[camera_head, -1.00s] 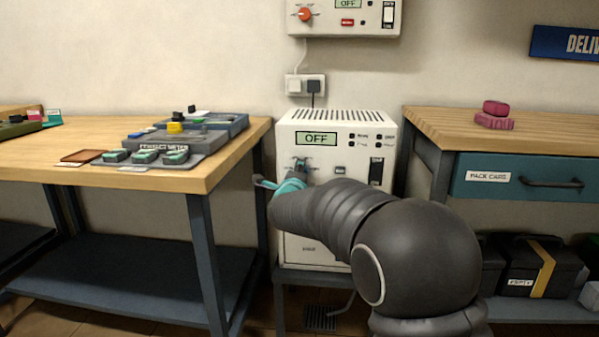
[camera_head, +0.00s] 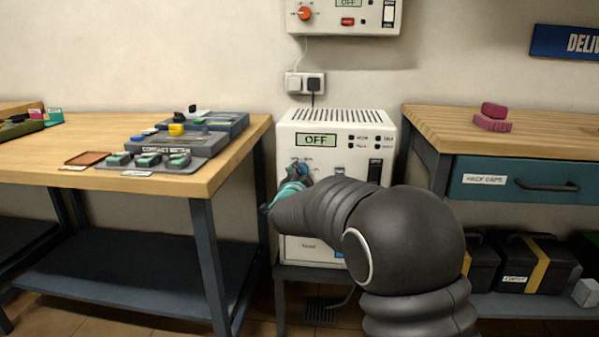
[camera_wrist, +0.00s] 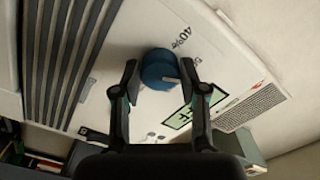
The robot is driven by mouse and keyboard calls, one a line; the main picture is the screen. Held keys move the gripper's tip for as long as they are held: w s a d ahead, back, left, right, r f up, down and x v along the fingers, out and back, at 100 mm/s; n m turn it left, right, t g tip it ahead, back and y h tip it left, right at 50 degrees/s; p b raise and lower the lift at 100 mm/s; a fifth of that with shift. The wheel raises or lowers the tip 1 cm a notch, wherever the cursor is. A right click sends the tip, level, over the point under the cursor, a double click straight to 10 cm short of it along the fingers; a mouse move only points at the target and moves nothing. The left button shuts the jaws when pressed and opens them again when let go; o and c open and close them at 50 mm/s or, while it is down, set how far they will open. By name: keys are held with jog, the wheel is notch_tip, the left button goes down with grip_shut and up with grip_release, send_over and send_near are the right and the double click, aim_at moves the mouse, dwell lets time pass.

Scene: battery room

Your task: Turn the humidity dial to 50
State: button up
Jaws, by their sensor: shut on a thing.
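The white humidity unit (camera_head: 346,122) stands between the two workbenches, and its display (camera_head: 316,140) reads OFF. Its round blue dial (camera_wrist: 158,68) shows in the wrist view, with a "40%" mark (camera_wrist: 183,37) printed beside it. A second mark near it is too small to read. In the head view a bit of the blue dial (camera_head: 305,166) shows at my gripper. My gripper (camera_wrist: 160,70) has one finger on each side of the dial and is shut on it. My arm hides much of the unit's lower front in the head view.
A wall box with an orange knob (camera_head: 305,13) hangs above, over a wall socket (camera_head: 304,84). The left workbench (camera_head: 225,160) holds a grey meter; the right bench (camera_head: 530,122) has a blue drawer (camera_head: 530,180). Both stand close to the unit.

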jog(key=shift+n, duration=0.5)
jog(key=o, duration=1.1)
jog(key=shift+o, duration=0.2)
jog(key=s, duration=1.2)
jog(key=shift+a, duration=0.25)
jog(key=shift+f, duration=0.1)
